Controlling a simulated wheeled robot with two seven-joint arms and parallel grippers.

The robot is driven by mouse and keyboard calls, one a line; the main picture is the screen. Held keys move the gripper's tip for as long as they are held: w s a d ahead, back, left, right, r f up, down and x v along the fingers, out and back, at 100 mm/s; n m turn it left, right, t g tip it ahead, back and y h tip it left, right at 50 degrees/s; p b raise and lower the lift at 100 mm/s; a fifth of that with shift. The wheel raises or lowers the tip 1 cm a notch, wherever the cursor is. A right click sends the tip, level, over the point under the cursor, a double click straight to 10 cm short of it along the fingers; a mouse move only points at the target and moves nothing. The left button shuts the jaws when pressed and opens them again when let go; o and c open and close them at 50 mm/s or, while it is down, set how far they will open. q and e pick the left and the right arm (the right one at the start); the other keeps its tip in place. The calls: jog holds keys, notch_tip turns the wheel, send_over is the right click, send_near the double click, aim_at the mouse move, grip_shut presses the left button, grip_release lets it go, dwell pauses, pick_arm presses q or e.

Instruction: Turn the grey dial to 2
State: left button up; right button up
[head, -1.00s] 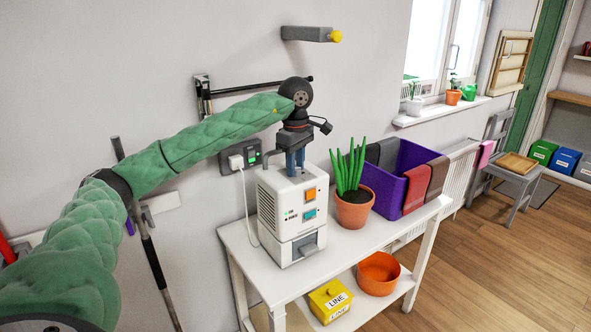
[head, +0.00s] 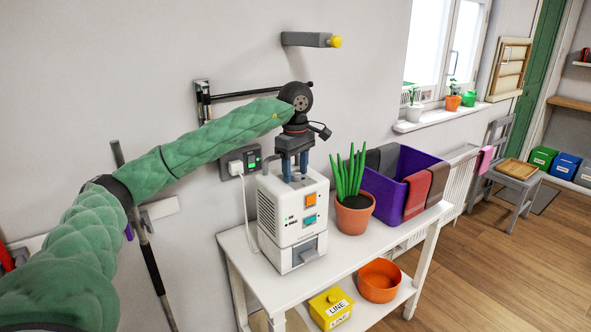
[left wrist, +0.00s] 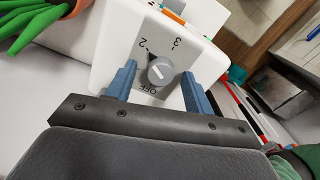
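The grey dial (left wrist: 160,72) is on the top of the white machine (head: 292,222). It shows in the left wrist view, with the marks 2, 3 and OFF around it. A dark pointed tip at its edge points toward the 2. My left gripper (head: 296,181) points down at the machine's top. In the left wrist view its blue fingers (left wrist: 157,86) are open on either side of the dial, with gaps between them and it. The head view does not show the dial clearly. My right gripper is not in view.
The machine stands on a white table (head: 345,254) with a potted plant (head: 354,218) and a purple bin (head: 388,203) to its right. A socket (head: 240,162) with a white cable is on the wall behind. A grey bar with a yellow end (head: 311,39) juts out above.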

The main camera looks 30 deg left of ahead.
aim_at(296, 173)
pick_arm(q)
notch_tip(296, 173, up, 6)
jog(key=shift+f, duration=0.2)
jog(key=shift+r, duration=1.05)
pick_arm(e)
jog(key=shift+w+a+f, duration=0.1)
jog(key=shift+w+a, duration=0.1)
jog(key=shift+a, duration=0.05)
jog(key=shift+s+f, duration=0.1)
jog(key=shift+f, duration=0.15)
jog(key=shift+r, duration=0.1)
